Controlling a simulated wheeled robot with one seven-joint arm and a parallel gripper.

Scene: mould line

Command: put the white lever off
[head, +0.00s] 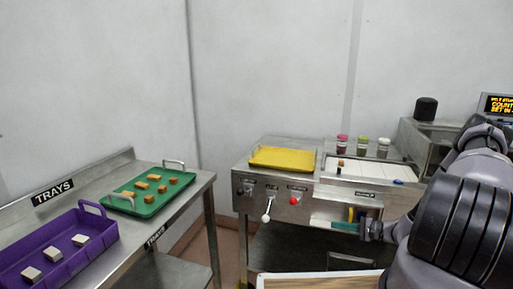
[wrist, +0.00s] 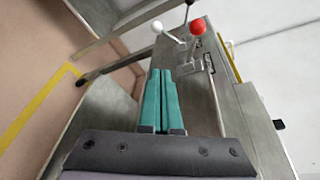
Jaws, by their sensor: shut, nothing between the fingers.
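The white lever (head: 266,217) is on the front panel of the metal bench, with its round white knob hanging low on its stem. The white knob (wrist: 157,27) also shows near the top of the wrist view, beyond the fingertips. The red lever (head: 294,200) is just right of it, and its red knob (wrist: 197,27) shows in the wrist view. My gripper (wrist: 162,72) has teal fingers closed together with nothing between them. It points toward the levers and is apart from the white knob. In the head view its teal fingers lie to the right of the levers.
A yellow tray (head: 284,157) and a white-tiled tray (head: 372,170) lie on the bench top. Several jars (head: 362,146) stand behind. A side table at left holds a green tray (head: 122,204) and a purple tray (head: 103,226) with blocks. Floor is clear between table and bench.

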